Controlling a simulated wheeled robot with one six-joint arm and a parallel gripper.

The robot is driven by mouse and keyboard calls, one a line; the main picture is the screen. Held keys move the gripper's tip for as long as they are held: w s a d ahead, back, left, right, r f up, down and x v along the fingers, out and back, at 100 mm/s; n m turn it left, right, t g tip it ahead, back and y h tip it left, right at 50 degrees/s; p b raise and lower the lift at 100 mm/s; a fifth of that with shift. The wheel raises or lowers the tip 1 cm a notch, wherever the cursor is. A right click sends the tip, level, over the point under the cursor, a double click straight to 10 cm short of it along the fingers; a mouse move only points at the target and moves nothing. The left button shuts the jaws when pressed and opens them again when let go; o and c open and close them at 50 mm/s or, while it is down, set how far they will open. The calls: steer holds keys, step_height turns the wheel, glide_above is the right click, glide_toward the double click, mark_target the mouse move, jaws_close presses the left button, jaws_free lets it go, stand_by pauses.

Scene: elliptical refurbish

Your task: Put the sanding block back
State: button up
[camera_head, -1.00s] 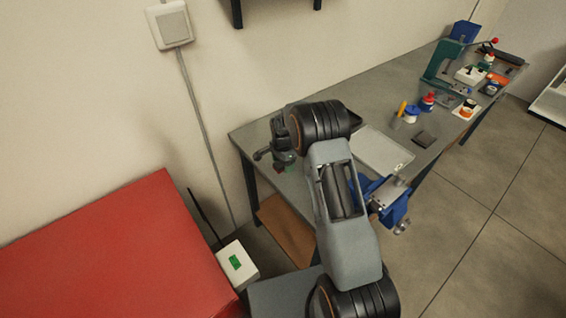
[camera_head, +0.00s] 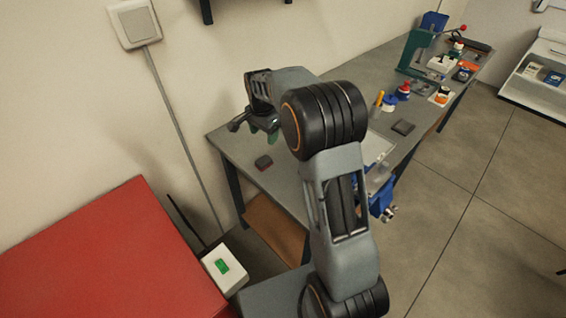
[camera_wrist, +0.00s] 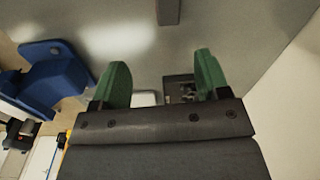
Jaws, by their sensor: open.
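A small dark block with a reddish tint (camera_head: 263,162), which looks like the sanding block, lies on the near left part of the grey bench (camera_head: 225,140). My gripper (camera_head: 268,136) is above the bench, just behind this block in the head view and apart from it. In the wrist view the two green fingers of my gripper (camera_wrist: 162,75) are spread with nothing held between them. A dark square thing (camera_wrist: 178,88) shows beyond the fingers, partly hidden; I cannot tell what it is. A flat dark grey pad (camera_head: 403,127) lies farther along the bench.
A blue vise (camera_head: 380,200) is at the bench's front edge, partly behind my arm; a blue body also shows in the wrist view (camera_wrist: 50,70). A pale tray (camera_head: 378,148) is partly hidden. Bottles and a green press (camera_head: 410,52) stand farther back. The wall borders the bench.

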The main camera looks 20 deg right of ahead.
steer(key=s+r+n+t, duration=0.2)
steer(key=s+r+n, duration=0.4)
steer(key=s+r, duration=0.5)
steer(key=s+f+n+t, duration=0.2)
steer(key=s+n, duration=0.4)
steer(key=s, duration=0.9)
steer(key=shift+a+f, duration=0.25)
steer(key=shift+f, duration=0.2)
steer(key=shift+c, duration=0.3)
